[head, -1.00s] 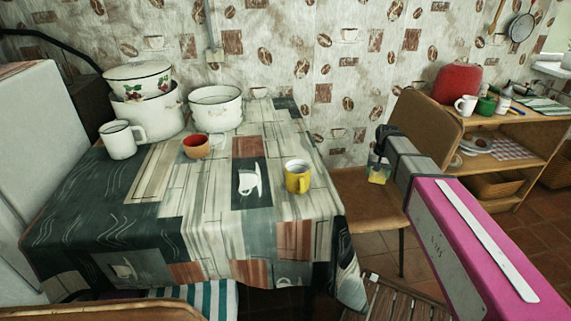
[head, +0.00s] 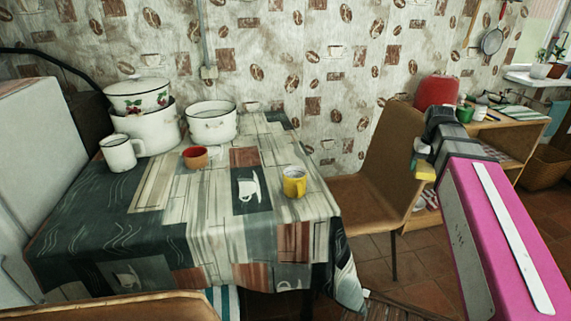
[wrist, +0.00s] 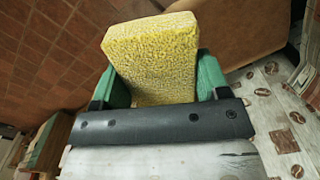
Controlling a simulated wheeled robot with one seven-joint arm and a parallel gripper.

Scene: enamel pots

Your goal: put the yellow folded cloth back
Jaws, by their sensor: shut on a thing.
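My gripper (head: 422,160) is shut on the yellow folded cloth (head: 426,173) and holds it in the air, to the right of the table in the head view. In the wrist view, the cloth (wrist: 152,62) is a thick, rough yellow block between the two green fingers of my gripper (wrist: 155,85). Its lower end is hidden by the dark gripper body. In the head view only a small part of the cloth shows, in front of the brown chair (head: 370,145).
A wooden shelf (head: 520,125) with a red object (head: 437,92) stands behind my arm. Tiled floor (head: 430,270) lies right of the table.

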